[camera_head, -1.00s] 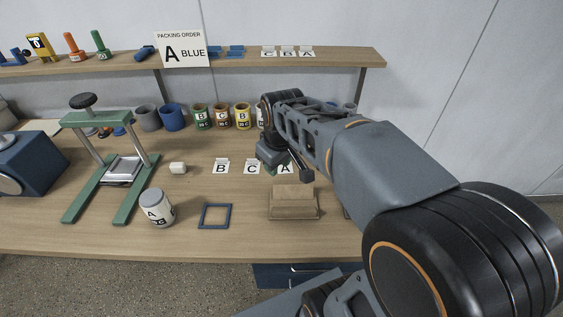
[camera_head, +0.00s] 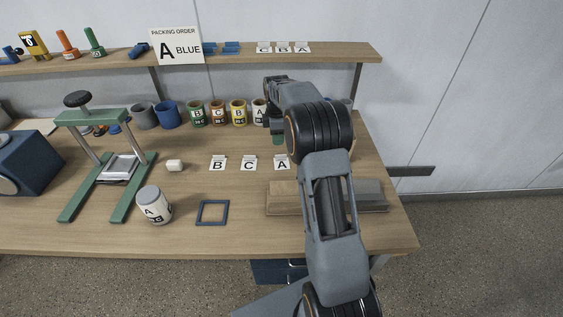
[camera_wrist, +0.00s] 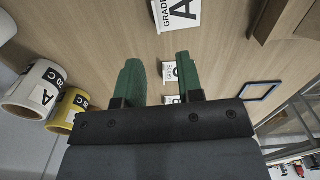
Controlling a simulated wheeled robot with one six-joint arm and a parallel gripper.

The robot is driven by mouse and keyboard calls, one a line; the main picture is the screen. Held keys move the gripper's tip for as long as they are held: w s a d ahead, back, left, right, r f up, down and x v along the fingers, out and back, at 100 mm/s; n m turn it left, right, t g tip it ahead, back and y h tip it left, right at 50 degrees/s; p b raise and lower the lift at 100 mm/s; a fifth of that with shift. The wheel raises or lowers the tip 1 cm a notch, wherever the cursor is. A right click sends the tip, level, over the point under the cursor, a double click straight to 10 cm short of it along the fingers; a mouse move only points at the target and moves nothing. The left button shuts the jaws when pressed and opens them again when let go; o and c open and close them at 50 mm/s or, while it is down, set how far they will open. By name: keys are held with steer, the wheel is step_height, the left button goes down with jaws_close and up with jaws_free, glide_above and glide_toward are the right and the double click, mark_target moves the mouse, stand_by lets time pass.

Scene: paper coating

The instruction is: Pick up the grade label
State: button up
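Three small white grade labels stand in a row on the table in the head view: B (camera_head: 218,163), C (camera_head: 249,163) and A (camera_head: 282,162). In the wrist view the A label (camera_wrist: 180,14) lies just beyond my fingertips, toward the upper right. The C label (camera_wrist: 171,72) shows between the fingers, and the B label is partly hidden below it. My gripper (camera_wrist: 158,65) is open, with its two green fingers apart and nothing between them that I can see held. In the head view it shows only partly, behind the A label, and my arm hides the rest.
A packing order sign (camera_head: 177,47) reading A BLUE stands at the shelf. Several cups (camera_head: 218,113) line the table's back. A blue frame (camera_head: 212,212), a lidded jar (camera_head: 154,205), a green press (camera_head: 118,167) and a wooden block (camera_head: 284,197) stand nearby.

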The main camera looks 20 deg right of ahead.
mark_target(278, 153)
steer(key=shift+w+d+f+p, duration=0.1)
steer(key=shift+f+p, duration=0.35)
steer(key=shift+f, duration=3.95)
steer(key=shift+c, duration=0.4)
jaws_close()
